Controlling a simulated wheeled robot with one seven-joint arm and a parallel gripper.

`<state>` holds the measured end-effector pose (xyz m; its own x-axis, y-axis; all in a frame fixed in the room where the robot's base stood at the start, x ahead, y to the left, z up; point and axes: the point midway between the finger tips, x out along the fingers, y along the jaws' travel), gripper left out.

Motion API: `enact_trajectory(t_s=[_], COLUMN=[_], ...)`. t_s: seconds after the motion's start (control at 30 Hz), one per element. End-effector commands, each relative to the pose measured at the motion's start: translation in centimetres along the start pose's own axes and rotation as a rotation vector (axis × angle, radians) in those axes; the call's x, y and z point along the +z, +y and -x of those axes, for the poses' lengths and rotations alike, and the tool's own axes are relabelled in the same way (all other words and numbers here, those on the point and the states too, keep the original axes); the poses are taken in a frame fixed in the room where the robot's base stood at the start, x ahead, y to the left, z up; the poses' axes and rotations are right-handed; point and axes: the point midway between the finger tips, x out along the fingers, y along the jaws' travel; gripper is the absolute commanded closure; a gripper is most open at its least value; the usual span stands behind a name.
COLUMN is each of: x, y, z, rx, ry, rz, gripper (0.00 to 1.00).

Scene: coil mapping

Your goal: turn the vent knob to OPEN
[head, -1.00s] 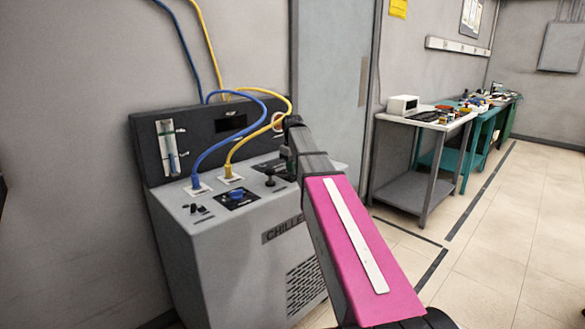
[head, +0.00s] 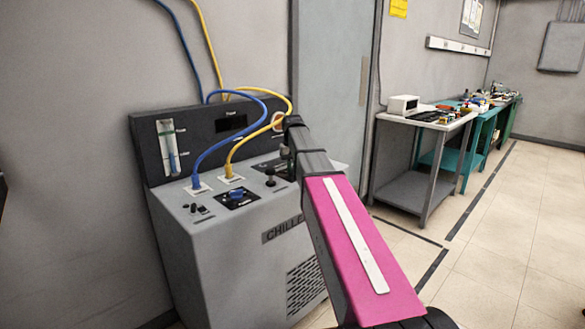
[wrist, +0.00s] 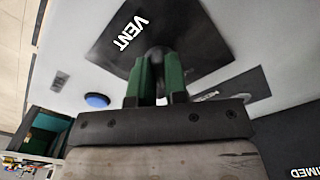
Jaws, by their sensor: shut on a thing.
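The vent knob (wrist: 158,55) is a dark knob on a black plate (wrist: 120,45) marked VENT, seen in the wrist view. My gripper (wrist: 160,72), with green fingers, is shut on the knob, and the fingers hide most of it. In the head view my arm reaches to the right part of the chiller top, and my gripper (head: 288,158) is mostly hidden behind my own arm. The OPEN mark and the way the knob points cannot be made out.
The grey chiller (head: 225,250) stands against the wall. On its top are a blue knob (head: 237,195), a black knob (head: 270,176), and blue (head: 200,160) and yellow (head: 232,155) hoses. A grey table (head: 425,150) stands at right, with clear floor before it.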

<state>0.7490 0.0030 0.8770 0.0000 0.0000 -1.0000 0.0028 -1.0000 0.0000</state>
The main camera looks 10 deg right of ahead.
Motion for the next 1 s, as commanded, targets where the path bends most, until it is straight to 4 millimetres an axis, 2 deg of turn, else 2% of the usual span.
enact_trajectory(t_s=[0.6,1.0], x=[-0.07,-0.15], y=[-0.24,-0.33], z=[0.02,0.02], rx=[0.000,0.000], ry=[-0.001,-0.001], rz=[-0.584,-0.879], gripper=[1.00,1.00])
